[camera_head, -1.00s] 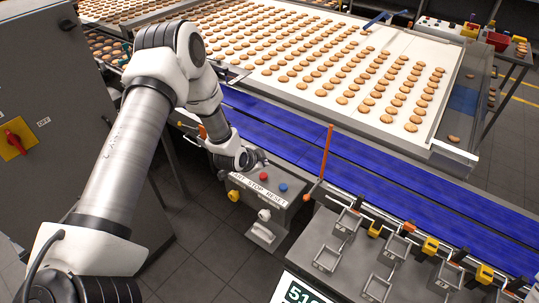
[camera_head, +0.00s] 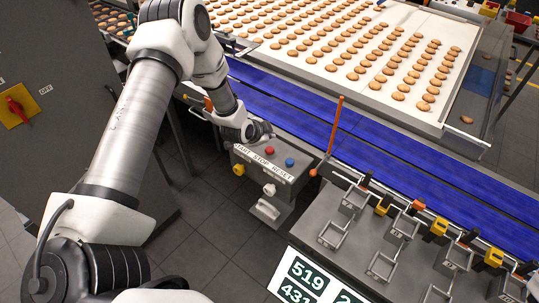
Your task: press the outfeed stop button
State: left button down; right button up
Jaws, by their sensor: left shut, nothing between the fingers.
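The grey control box (camera_head: 262,177) stands beside the blue conveyor, with a label strip reading START STOP RESET. The red button (camera_head: 269,151) sits above the word STOP, and the blue button (camera_head: 290,162) is to its right, by RESET. The button by START is hidden behind my left gripper. My left gripper (camera_head: 266,131) is shut and empty, over the far left part of the box top, just beyond the red button. I cannot tell whether it touches the box. My right gripper is not in view.
The blue conveyor (camera_head: 390,155) runs behind the box, with an orange post (camera_head: 335,125) to the right. A grey bench (camera_head: 345,262) with metal holders and a number display (camera_head: 308,275) is at lower right. A dark cabinet (camera_head: 70,130) with a red switch stands left.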

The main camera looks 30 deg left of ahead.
aim_at(269, 150)
pick_arm(q)
notch_tip(269, 150, down, 4)
jog(key=shift+r+b, duration=0.1)
jog(key=shift+b, duration=0.8)
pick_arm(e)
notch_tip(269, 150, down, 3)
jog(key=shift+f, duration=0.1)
pick_arm(q)
jog(key=shift+f, duration=0.45)
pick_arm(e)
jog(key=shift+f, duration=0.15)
pick_arm(q)
jog(key=shift+f+b, duration=0.5)
jog(key=shift+b, duration=0.1)
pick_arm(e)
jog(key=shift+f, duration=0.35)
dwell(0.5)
pick_arm(q)
jog(key=shift+r+p, duration=0.85)
jog(key=shift+r, duration=0.1)
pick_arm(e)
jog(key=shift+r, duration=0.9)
